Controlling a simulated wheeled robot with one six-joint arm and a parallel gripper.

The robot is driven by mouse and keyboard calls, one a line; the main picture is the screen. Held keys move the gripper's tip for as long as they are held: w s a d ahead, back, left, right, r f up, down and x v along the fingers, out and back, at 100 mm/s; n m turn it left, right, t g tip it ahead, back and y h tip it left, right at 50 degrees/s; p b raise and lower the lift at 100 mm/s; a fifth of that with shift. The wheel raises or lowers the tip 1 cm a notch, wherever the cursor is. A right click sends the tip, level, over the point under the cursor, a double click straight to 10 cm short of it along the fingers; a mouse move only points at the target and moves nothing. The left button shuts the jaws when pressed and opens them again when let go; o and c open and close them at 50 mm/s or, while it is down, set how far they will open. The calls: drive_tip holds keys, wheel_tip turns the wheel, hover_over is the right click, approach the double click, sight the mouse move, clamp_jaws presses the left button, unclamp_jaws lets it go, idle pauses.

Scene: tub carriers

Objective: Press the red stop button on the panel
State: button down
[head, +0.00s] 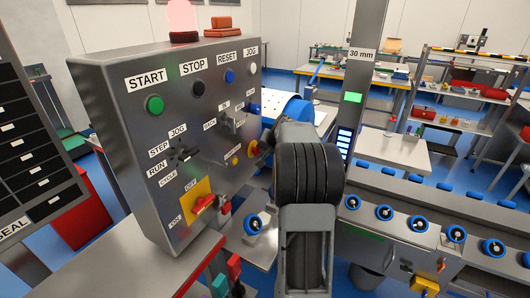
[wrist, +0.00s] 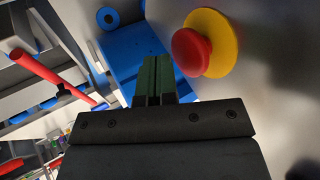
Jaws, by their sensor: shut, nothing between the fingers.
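The grey control panel (head: 120,125) stands at the left in the head view. A red mushroom button (wrist: 191,52) on a yellow round base (wrist: 225,48) fills the upper right of the wrist view. In the head view the red button (head: 252,148) shows at the panel's right edge, partly behind my arm. My gripper (wrist: 153,62) is shut and empty, its fingertips just left of the red button in the wrist view; I cannot tell the depth gap. My wrist hides the fingers in the head view. The button under the STOP label is black (head: 198,88).
The panel also carries a green START button (head: 154,104), a blue RESET button (head: 229,76) and a red rotary switch on a yellow plate (head: 191,190). A conveyor with blue rollers (head: 400,215) runs at the right. A blue cylinder (head: 297,108) lies behind my arm.

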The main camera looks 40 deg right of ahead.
drive_tip(key=s+d+f+b+v, duration=0.1)
drive_tip(key=v, duration=1)
drive_tip(key=shift+s+d+b, duration=0.2)
drive_tip(key=shift+s+b, duration=0.2)
drive_tip(key=shift+s, duration=0.1)
drive_tip(key=shift+r, duration=0.1)
drive_tip(key=s+a+f+g, duration=0.2)
drive_tip(key=s+a+f, duration=0.1)
drive_tip(key=f, duration=0.3)
drive_tip(key=s+a+f+n, duration=0.2)
drive_tip(key=s+a+n, duration=0.1)
drive_tip(key=a, duration=0.6)
drive_tip(key=s+a+f+n+g, duration=0.1)
drive_tip(key=s+a+n, duration=0.3)
drive_tip(key=a, duration=0.5)
drive_tip(key=s+a+f+n+g+y, duration=0.1)
drive_tip(key=s+a+f+n, duration=0.2)
drive_tip(key=s+a, duration=0.3)
drive_tip(key=a, duration=0.3)
drive_tip(key=shift+a+f, duration=0.15)
drive_tip(key=shift+a, duration=0.25)
